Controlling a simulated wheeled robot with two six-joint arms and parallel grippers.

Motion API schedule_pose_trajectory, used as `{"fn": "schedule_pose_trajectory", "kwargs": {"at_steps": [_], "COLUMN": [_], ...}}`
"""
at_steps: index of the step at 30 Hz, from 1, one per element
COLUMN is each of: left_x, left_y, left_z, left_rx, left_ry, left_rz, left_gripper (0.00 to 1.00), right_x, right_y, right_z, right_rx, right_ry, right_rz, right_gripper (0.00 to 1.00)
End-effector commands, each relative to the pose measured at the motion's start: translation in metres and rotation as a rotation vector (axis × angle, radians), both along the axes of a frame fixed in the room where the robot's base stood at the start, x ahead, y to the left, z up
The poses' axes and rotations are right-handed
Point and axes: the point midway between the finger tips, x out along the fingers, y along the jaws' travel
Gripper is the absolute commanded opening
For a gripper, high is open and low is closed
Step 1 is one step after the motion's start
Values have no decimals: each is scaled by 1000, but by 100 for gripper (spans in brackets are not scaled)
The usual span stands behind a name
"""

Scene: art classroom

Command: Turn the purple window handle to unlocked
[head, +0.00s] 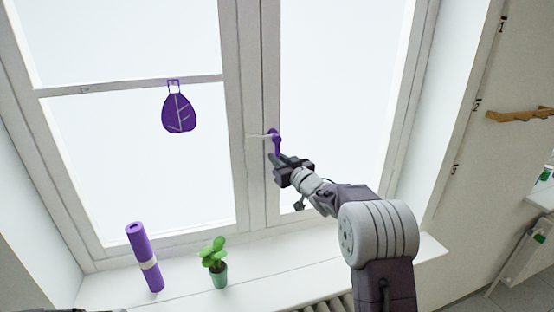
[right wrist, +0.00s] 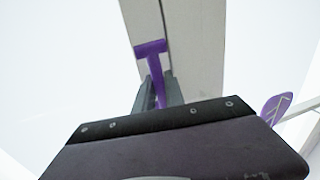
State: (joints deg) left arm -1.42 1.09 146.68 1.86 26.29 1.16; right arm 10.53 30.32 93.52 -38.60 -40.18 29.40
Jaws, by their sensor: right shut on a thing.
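The purple window handle (head: 276,141) is on the frame post between the two panes. A thin pale bar (head: 260,136) points left from the hub. My left gripper is not in view.
A purple leaf ornament (head: 179,112) hangs on the left pane's crossbar. A purple roll (head: 144,258) and a green potted plant (head: 216,264) stand on the sill (head: 180,296), left of my right arm.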

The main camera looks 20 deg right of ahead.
Motion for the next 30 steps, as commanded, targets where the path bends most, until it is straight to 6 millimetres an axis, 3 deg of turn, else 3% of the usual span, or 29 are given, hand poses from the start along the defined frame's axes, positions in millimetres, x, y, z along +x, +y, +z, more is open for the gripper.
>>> {"fn": "schedule_pose_trajectory", "kwargs": {"at_steps": [8, 30], "left_x": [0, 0], "left_y": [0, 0], "left_z": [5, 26], "left_rx": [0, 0], "left_ry": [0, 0], "left_rz": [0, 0], "left_gripper": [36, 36], "right_x": [1, 2], "right_y": [-12, -49], "right_z": [5, 29], "right_rx": [-169, -870], "right_ry": [-10, -34], "right_rz": [-2, -2], "right_gripper": [0, 0]}}
